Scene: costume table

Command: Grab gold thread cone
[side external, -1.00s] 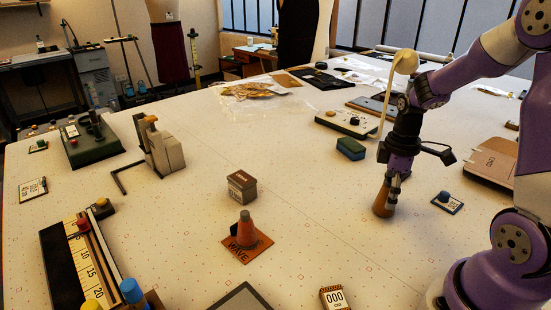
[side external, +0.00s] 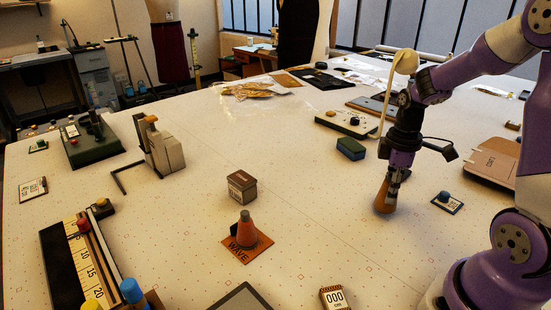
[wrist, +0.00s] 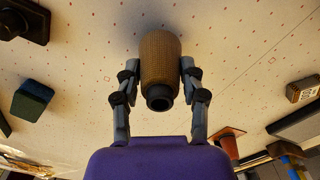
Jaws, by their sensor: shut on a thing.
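The gold thread cone (side external: 383,199) is brownish gold and stands upright, or close to it, on the right part of the table in the side view. My gripper (side external: 393,178) is over its upper part, shut on it. In the wrist view the cone (wrist: 160,62) lies between the two fingers of my gripper (wrist: 160,82), its dark narrow top toward the camera. Whether its base touches the table is hard to tell.
A blue-green block (side external: 351,149) and a card with a dark blue knob (side external: 447,200) are near the gripper. An orange cone on a WAVE card (side external: 247,233) and a small brown box (side external: 241,187) stand further left. The table between is clear.

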